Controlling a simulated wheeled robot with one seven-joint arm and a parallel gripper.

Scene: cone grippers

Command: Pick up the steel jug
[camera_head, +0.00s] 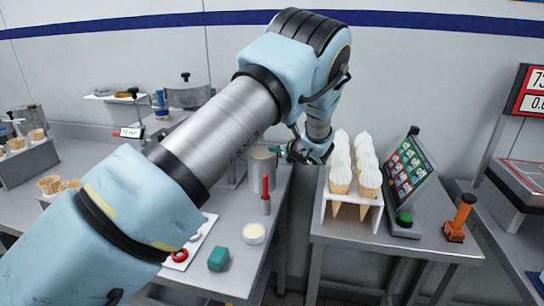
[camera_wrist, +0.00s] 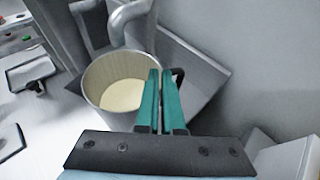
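The steel jug (camera_head: 262,166) stands upright at the right end of the left counter, partly hidden behind my arm in the head view. In the wrist view the jug (camera_wrist: 108,108) is seen from above, with a pale cream content inside. A dark handle piece shows at its right side. My gripper (camera_wrist: 161,75) has two teal fingers close together at the jug's right rim, by the handle. In the head view the gripper (camera_head: 279,149) reaches the jug from the right. The fingers hide that part of the rim, so I cannot tell whether they grip anything.
A white stand with several cones (camera_head: 341,176) is right of the gripper, beside a tilted screen (camera_head: 407,165).

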